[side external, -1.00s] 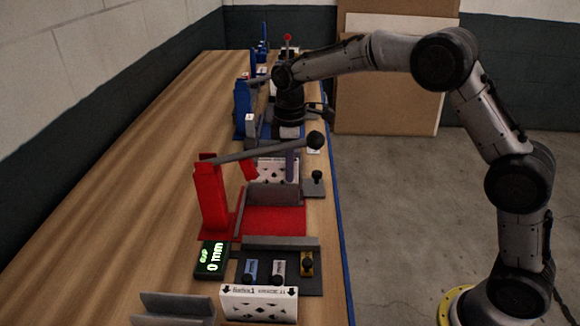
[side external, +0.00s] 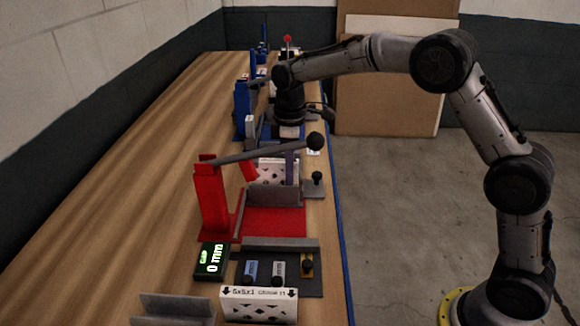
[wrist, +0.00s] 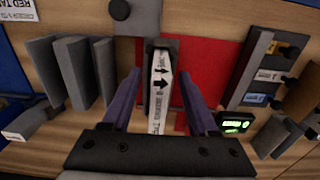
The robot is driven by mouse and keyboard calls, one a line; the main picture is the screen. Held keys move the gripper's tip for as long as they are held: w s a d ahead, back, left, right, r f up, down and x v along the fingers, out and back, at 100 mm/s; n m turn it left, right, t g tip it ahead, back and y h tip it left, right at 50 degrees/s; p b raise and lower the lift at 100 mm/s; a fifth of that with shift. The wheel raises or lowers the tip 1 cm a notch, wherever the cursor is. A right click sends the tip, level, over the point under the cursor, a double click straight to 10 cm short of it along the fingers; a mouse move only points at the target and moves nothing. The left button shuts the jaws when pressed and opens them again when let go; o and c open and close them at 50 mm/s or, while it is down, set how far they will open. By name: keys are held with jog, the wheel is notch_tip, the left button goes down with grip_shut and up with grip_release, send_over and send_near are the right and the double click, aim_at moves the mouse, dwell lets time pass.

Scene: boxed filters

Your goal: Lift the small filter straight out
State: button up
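A narrow white boxed filter (wrist: 160,85) with black arrows on its edge stands in a dark slot in the wrist view. It also shows in the side external view as a white patterned panel (side external: 272,170) behind the red fixture. My gripper (wrist: 161,95) is open, with one purple finger on each side of the filter and visible gaps between. In the side external view one purple finger (side external: 290,168) shows beside the panel; the filter's lower part is hidden.
A red press fixture (side external: 210,200) with a long black-knobbed lever (side external: 265,150) stands close to the gripper. A lit display (side external: 211,261), a dark tray of small blocks (side external: 305,284) and another white box (side external: 259,305) are nearer the camera. Grey upright plates (wrist: 75,70) stand left in the wrist view.

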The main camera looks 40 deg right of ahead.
notch_tip(320, 180, up, 14)
jog(key=s+d+r+t, duration=0.2)
jog(key=s+r, duration=0.8)
jog(key=s, duration=0.1)
jog(key=s+d+f+m+t, duration=0.1)
jog(key=s+f+m+t, duration=0.15)
jog(key=s, duration=0.95)
jog(key=s+f+m, duration=0.4)
jog(key=s+f, duration=0.4)
jog(key=s, duration=0.1)
jog(key=shift+d+t, duration=0.35)
jog(key=shift+d, duration=0.1)
jog(key=f+m, duration=0.1)
jog(key=f, duration=0.1)
jog(key=s+f+m, duration=0.1)
jog(key=f, duration=0.2)
jog(key=shift+s+f, duration=0.1)
jog(key=shift+f, duration=0.1)
jog(key=shift+w+r+m, duration=0.2)
jog(key=shift+w+m, duration=0.05)
